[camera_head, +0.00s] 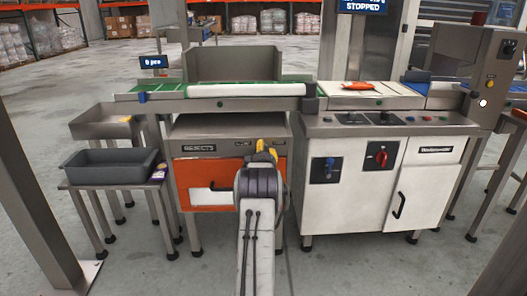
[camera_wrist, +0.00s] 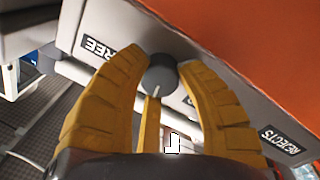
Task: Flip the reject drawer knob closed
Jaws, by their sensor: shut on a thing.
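The reject drawer (camera_head: 215,172) has an orange front and is shut under a grey panel with a "REJECTS" label (camera_head: 198,149). In the wrist view, a dark round knob (camera_wrist: 160,77) stands out from this panel, near a "FREE" label (camera_wrist: 100,47). A short pale mark shows on the knob. My gripper (camera_wrist: 162,70) has its yellow fingers on both sides of the knob and is shut on it. In the head view my gripper (camera_head: 262,152) is at the right part of the panel, and it hides the knob.
To the right stands a white cabinet (camera_head: 335,215) with a blue switch (camera_head: 329,167), a red switch (camera_head: 381,157) and a black door handle. A dark grey bin (camera_head: 108,168) sits on a low stand at left. The conveyor runs above the drawer.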

